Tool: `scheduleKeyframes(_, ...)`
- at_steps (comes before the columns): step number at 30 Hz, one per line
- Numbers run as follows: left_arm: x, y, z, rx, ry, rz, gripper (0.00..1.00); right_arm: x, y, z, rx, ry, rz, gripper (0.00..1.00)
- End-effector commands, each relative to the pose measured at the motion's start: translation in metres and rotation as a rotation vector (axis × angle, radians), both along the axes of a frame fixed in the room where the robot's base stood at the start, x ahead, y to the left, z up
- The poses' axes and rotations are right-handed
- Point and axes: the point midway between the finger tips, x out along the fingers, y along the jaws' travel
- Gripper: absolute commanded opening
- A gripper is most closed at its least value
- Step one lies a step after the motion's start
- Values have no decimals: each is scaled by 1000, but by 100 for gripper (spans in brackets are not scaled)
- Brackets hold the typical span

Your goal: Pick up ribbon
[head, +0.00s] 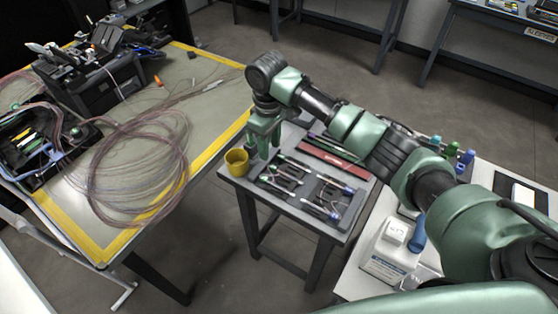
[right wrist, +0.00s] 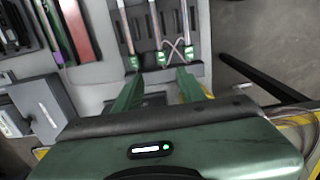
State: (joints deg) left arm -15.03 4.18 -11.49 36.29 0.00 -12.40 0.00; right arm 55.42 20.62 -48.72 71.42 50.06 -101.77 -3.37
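The ribbon (head: 130,165) appears as thin reddish-brown fibre loops in a large loose coil on the yellow-edged work table, with strands running to the back right. Thin reddish strands also show at the right edge in the right wrist view (right wrist: 292,108). My right gripper (head: 263,148) is above the back left of the small grey side table, to the right of the coil and apart from it. In the right wrist view its two green fingers (right wrist: 160,76) are spread with nothing visible between them. My left gripper is not in view.
A yellow cup (head: 236,162) stands on the side table's left corner by my right gripper. A tool tray (head: 308,180) holds several hand tools. A black splicing machine (head: 105,85) and an open case (head: 35,150) stand on the work table. A gap separates the two tables.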

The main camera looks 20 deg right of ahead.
Motion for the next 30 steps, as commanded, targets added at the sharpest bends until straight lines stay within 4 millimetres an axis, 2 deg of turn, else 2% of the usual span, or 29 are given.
scheduleKeyframes(6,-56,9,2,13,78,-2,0,-1,-1,-25,-1,3,1,40)
scheduleKeyframes(9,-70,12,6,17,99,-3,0,-1,-4,-41,-2,5,0,40)
scheduleKeyframes(13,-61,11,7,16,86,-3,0,-1,-4,-60,0,2,1,40)
scheduleKeyframes(18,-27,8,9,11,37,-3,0,-1,-4,-69,-1,-1,2,40)
scheduleKeyframes(23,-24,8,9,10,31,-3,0,-1,-4,-69,-1,-1,2,40)
scheduleKeyframes(26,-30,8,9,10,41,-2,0,0,-4,-68,-1,-1,2,15)
scheduleKeyframes(27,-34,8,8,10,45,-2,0,0,-4,-68,0,-1,2,4)
scheduleKeyframes(28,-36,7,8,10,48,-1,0,0,-4,-68,0,-1,2,0)
scheduleKeyframes(30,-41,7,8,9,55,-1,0,0,-4,-68,0,-1,2,0)
